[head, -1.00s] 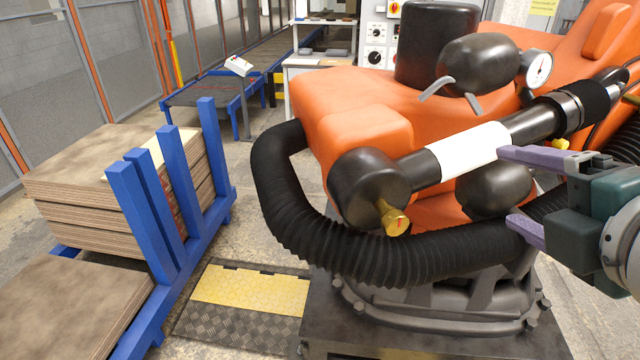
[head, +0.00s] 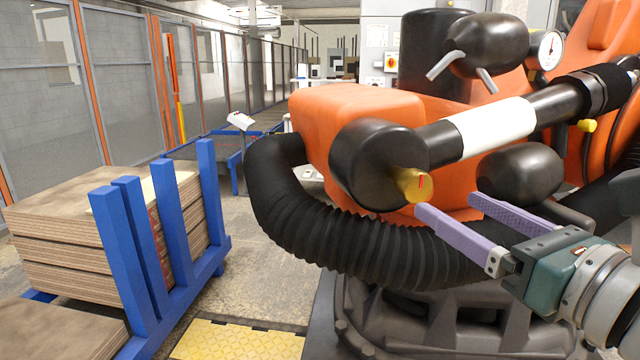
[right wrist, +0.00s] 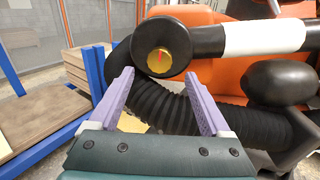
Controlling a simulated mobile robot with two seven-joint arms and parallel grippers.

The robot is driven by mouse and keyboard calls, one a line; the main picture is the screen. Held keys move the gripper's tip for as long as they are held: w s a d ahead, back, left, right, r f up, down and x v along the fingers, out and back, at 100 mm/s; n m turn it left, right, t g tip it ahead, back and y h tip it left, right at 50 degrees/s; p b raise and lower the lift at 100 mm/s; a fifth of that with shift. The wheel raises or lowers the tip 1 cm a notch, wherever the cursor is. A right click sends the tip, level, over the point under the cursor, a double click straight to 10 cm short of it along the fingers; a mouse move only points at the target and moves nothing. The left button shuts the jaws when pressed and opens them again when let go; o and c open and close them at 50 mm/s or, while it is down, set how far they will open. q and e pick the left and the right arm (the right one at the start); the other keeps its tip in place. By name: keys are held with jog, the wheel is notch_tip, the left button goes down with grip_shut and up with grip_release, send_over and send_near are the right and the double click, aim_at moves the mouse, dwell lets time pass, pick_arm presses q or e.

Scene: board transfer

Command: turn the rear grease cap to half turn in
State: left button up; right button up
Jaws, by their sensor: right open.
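A yellow-brass grease cap (head: 412,184) with a red mark sits on the black round housing at the near end of the arm tube. In the right wrist view the cap (right wrist: 160,65) faces me, its red mark pointing about straight up. A second yellow cap (head: 586,125) shows farther right, under the tube; I cannot tell from the pictures which is called rear. My right gripper (head: 452,207) is open and empty, its purple fingers just below and right of the near cap, apart from it. In the wrist view the cap lies beyond the fingertips, between their lines. My left gripper is not in view.
A thick black corrugated hose (head: 330,235) loops below the cap, close to the fingers. The orange machine body (head: 350,105) and a black rounded cylinder (head: 520,175) stand behind. A blue rack (head: 180,215) with stacked boards (head: 60,235) is left.

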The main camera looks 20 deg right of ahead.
aim_at(421, 189)
jog(key=w, duration=0.6)
jog(key=shift+w+p, duration=0.1)
jog(key=shift+p, duration=0.2)
grip_shut()
dwell(0.4)
